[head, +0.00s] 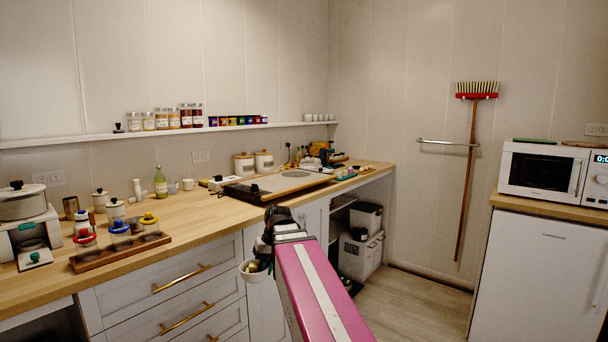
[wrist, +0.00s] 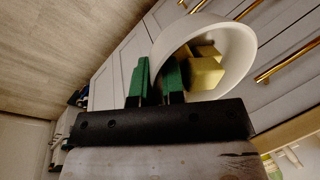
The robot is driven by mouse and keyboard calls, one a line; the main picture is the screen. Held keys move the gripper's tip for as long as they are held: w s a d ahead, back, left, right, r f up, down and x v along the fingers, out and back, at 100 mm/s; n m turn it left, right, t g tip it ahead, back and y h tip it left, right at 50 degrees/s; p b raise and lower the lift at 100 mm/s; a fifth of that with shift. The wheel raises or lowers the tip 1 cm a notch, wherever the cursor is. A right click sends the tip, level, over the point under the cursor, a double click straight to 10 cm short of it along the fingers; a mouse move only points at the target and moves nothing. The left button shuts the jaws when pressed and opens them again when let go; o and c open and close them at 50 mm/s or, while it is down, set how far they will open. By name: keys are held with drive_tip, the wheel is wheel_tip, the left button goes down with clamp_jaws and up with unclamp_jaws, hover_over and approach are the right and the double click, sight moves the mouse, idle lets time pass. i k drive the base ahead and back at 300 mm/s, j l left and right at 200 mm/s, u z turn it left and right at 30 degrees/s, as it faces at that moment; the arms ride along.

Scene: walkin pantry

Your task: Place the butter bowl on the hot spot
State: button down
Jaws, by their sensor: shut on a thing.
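The butter bowl (head: 252,276) is a small white bowl with yellow butter chunks inside. My gripper (head: 264,261) is shut on its rim and holds it in the air in front of the cabinet doors, below the counter's front edge. In the wrist view the green fingers of my gripper (wrist: 158,80) pinch the near wall of the butter bowl (wrist: 240,52), which looks tilted there. Several butter pieces (wrist: 206,74) lie in it. A dark, wood-edged panel (head: 262,188) with a pale round patch (head: 296,174) is set on the counter; I cannot tell whether this is the hot spot.
The wooden counter (head: 205,209) carries a rack of jars with coloured lids (head: 120,246), a green bottle (head: 160,182) and two lidded canisters (head: 254,164). Brass drawer handles (head: 182,279) stick out below. A microwave (head: 545,170) stands at right. The floor (head: 410,301) between is open.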

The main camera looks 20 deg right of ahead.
sight(296, 174)
drive_tip(key=i+l, duration=0.1)
drive_tip(key=l, duration=0.45)
drive_tip(key=i+l+u, duration=0.1)
drive_tip(key=l, duration=0.45)
drive_tip(key=i+l, duration=0.15)
drive_tip(key=l, duration=0.35)
drive_tip(key=l+u, duration=0.15)
drive_tip(key=l, duration=0.4)
drive_tip(key=i, duration=0.05)
